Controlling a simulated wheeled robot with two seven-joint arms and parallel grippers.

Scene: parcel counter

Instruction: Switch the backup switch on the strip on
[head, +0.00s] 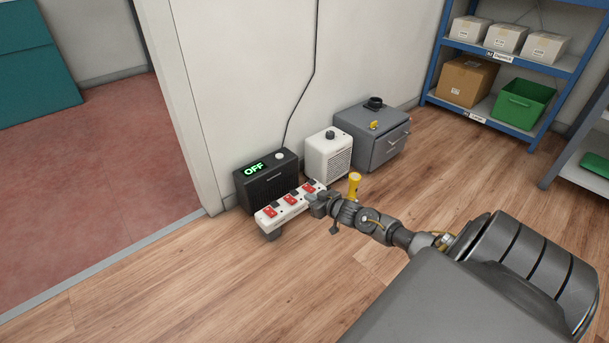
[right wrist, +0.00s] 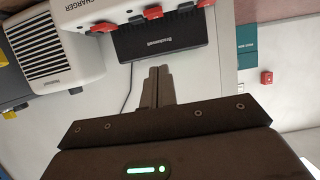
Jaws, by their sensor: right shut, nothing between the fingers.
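The white strip (head: 283,211) with three red switches stands low in front of the black box; it also shows at the top of the right wrist view (right wrist: 125,19). Its switches are the near-left (head: 270,212), middle (head: 291,201) and far-right (head: 308,188) ones. I cannot read which is the backup switch. The black box (head: 268,184) behind shows a green "OFF". My right gripper (head: 311,197) is shut and empty at the strip's right end, close to the far-right switch; contact is unclear. Its fingers (right wrist: 158,76) show together in the right wrist view. My left gripper is not in view.
A white vented box (head: 329,153) and a grey cabinet (head: 375,138) stand along the wall. A yellow object (head: 354,183) is beside my right arm. Blue shelves (head: 508,70) with boxes stand at the back right. The wooden floor (head: 190,285) front left is clear.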

